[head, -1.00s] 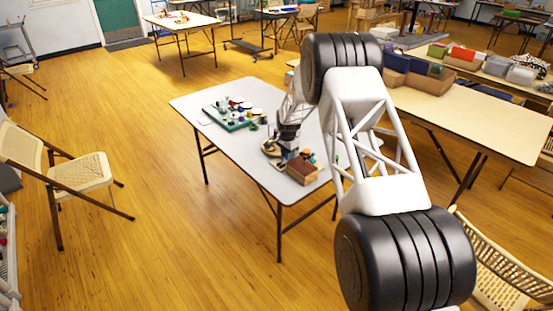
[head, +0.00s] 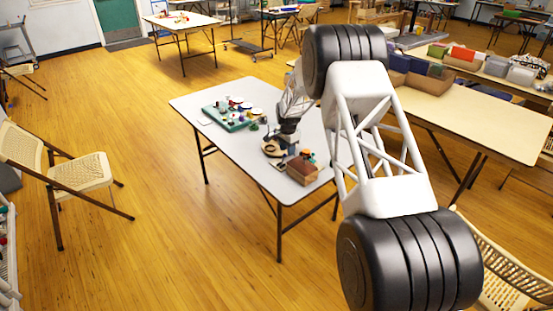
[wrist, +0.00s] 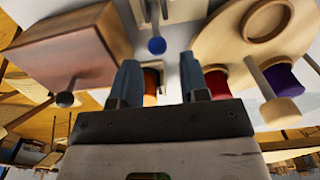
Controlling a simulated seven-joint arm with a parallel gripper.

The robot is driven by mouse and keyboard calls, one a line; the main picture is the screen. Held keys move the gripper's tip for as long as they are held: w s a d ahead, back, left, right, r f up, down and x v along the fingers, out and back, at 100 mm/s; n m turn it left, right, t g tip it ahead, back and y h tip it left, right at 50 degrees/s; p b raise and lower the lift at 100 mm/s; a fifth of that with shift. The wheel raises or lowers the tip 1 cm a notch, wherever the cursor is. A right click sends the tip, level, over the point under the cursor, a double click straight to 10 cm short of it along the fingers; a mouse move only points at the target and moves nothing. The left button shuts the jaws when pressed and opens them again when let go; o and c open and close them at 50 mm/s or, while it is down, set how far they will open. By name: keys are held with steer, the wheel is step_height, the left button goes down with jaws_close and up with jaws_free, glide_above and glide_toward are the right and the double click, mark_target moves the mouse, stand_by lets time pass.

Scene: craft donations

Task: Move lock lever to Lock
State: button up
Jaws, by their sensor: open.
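My gripper (wrist: 158,80) is open, with its two dark fingers apart and nothing held between them. In the wrist view, a metal lever with a blue knob (wrist: 157,45) shows beyond the gap between the fingers. A brown wooden box (wrist: 75,45) is at the left, with a rod ending in a black knob (wrist: 65,99). I cannot tell which of these levers is the lock lever, and no Lock marking is readable. In the head view, the box (head: 303,168) is near the table's front right, and my gripper (head: 287,137) is above and behind it, partly hidden.
A pale round wooden piece (wrist: 243,42) is at right in the wrist view, near a purple cylinder (wrist: 283,82). Orange (wrist: 151,80) and red (wrist: 217,84) parts show by the fingers. A green board (head: 235,123) with small items is at the grey table's (head: 225,155) far left.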

steer(key=shift+r, duration=2.1)
steer(key=shift+d, duration=0.1)
steer(key=shift+c, duration=0.2)
